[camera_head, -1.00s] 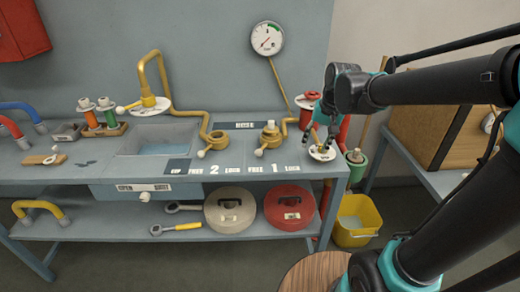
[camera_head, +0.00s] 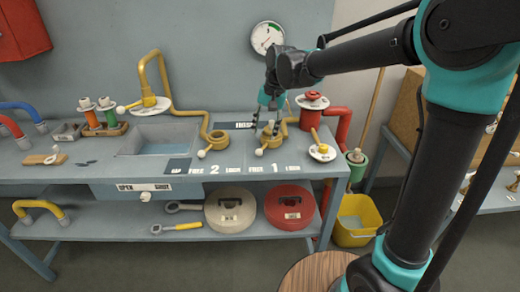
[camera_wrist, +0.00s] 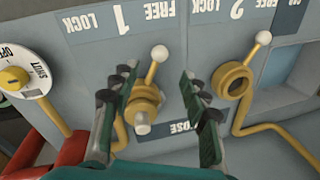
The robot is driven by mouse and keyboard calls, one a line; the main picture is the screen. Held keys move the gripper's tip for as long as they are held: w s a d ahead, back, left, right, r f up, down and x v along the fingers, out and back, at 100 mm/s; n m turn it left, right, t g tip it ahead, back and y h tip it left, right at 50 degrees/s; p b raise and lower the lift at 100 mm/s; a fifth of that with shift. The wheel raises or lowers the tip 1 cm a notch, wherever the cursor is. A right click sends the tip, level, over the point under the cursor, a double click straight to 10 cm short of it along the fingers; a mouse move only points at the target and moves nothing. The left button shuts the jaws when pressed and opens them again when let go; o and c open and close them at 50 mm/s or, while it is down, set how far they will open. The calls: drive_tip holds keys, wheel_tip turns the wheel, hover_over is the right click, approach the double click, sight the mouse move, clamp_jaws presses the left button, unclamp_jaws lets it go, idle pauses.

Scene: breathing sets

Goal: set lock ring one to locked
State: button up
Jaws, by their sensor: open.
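Lock ring one (camera_head: 271,139) is a brass collar on the bench behind the FREE 1 LOCK label (camera_head: 276,168). Its lever, with a white ball knob (camera_head: 259,152), points toward the FREE side. In the wrist view the ring (camera_wrist: 143,101) and its knob (camera_wrist: 158,53) show upside down, the knob near FREE. My gripper (camera_head: 268,128) is over the ring. Its open fingers (camera_wrist: 157,88) stand either side of the ring in the wrist view, with visible room on the right. I cannot tell whether the left finger touches it.
Lock ring two (camera_head: 217,138) with its own lever stands to the left. A dial with a yellow handle (camera_head: 322,151) and a red valve (camera_head: 312,104) are on the right. The gauge (camera_head: 268,37) is behind my arm. Bare bench lies in front of the labels.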

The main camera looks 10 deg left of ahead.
sight(260, 150)
drive_tip(key=f, duration=0.3)
drive_tip(key=a+f, duration=0.1)
drive_tip(key=f, duration=0.4)
drive_tip(key=shift+a+f, duration=0.3)
drive_tip(key=shift+c, duration=0.3)
clamp_jaws()
